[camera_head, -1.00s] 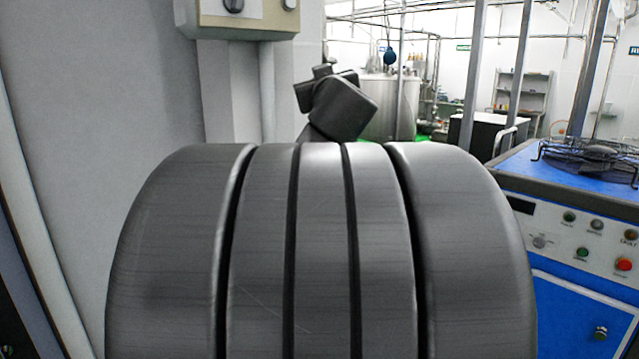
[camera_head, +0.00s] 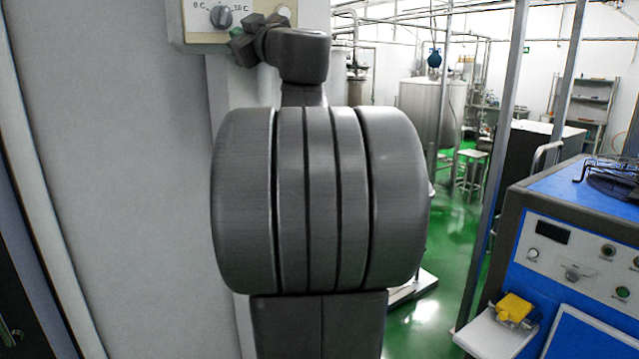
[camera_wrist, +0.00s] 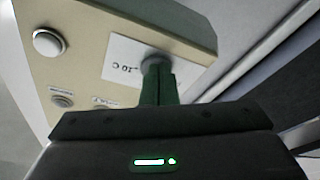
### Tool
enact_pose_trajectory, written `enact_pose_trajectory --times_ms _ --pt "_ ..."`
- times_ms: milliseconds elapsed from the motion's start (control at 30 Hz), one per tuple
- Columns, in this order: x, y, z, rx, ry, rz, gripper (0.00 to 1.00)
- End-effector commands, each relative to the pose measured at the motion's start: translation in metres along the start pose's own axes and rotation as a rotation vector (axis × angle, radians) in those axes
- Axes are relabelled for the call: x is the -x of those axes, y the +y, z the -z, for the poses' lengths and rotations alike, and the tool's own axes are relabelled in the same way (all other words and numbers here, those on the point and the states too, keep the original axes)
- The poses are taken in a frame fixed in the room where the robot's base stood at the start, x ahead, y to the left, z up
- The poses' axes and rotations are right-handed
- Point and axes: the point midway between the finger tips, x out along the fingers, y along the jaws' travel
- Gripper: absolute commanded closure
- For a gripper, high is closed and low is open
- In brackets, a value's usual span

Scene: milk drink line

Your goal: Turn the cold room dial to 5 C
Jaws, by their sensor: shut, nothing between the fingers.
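My gripper (camera_head: 240,45) is shut and empty, just below and right of the dial in that view. In the wrist view my closed fingers (camera_wrist: 158,75) overlap the dial (camera_wrist: 155,60) and hide much of it, beside a "10 C" mark. I cannot tell whether they touch it.
The wrist view shows a round white button (camera_wrist: 49,42) and a greyer one (camera_wrist: 62,101) on the same box. A blue machine (camera_head: 590,240) with a control panel stands at the right. A steel tank (camera_head: 432,110) stands behind on green floor.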

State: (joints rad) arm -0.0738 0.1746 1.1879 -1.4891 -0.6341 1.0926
Motion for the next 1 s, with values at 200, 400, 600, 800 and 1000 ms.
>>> enact_pose_trajectory --times_ms 200,400,600,800,1000 --pt "-0.020 0.000 -0.005 -0.001 -0.001 0.000 1.00" --pt "-0.025 0.000 -0.006 0.000 0.000 -0.001 1.00" --pt "-0.025 0.000 -0.006 0.000 0.000 -0.001 1.00" --pt "-0.025 0.000 -0.006 0.000 0.000 -0.002 1.00" --pt "-0.025 0.001 -0.004 0.000 -0.001 -0.001 1.00"
